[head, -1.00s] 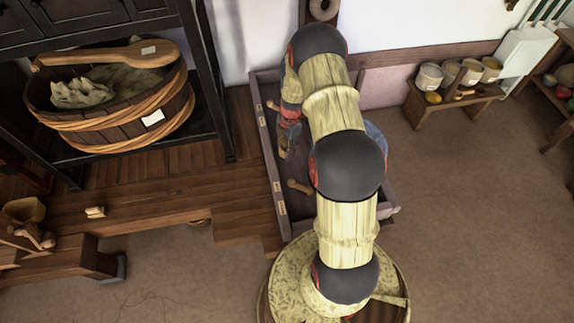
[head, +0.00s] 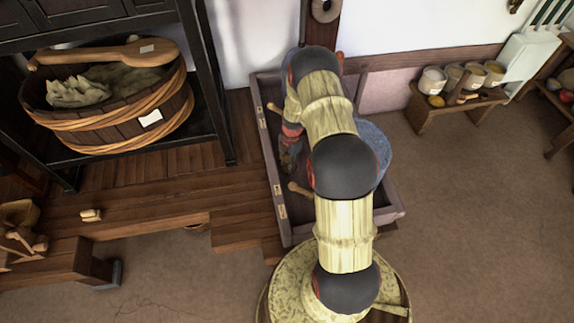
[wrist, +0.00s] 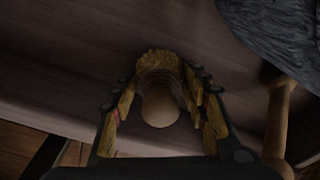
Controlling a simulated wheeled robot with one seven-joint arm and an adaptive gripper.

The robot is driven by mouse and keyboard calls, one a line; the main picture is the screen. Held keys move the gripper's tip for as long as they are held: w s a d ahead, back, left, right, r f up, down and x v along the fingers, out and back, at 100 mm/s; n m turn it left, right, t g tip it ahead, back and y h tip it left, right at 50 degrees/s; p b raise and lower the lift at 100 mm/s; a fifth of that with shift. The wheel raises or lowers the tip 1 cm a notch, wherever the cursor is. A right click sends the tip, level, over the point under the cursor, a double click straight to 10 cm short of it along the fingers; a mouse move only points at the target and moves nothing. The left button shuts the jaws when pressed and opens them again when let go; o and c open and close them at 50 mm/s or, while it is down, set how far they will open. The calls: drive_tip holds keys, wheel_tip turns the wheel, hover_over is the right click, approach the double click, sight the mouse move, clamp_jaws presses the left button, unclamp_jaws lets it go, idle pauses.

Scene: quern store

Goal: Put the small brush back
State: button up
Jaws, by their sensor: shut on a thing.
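The small brush (wrist: 160,100) shows in the wrist view as a rounded pale wooden knob with tan bristles beyond it. My gripper (wrist: 162,108) is shut on it, with one finger on each side. In the head view my gripper (head: 288,162) is inside the left part of a purple-brown open box (head: 281,219), and my arm hides much of the box. I cannot make out the brush in the head view. Whether the brush touches the box is not clear.
A wooden-handled tool (head: 299,189) lies in the box near my gripper. A rough grey round thing (head: 376,141) is at the box's right, also in the wrist view (wrist: 275,35). A wooden step (head: 160,205) and a rack with a tub (head: 120,125) are left.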

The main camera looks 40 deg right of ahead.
drive_tip(key=shift+f, duration=0.15)
drive_tip(key=o, duration=1.4)
drive_tip(key=shift+o, duration=0.2)
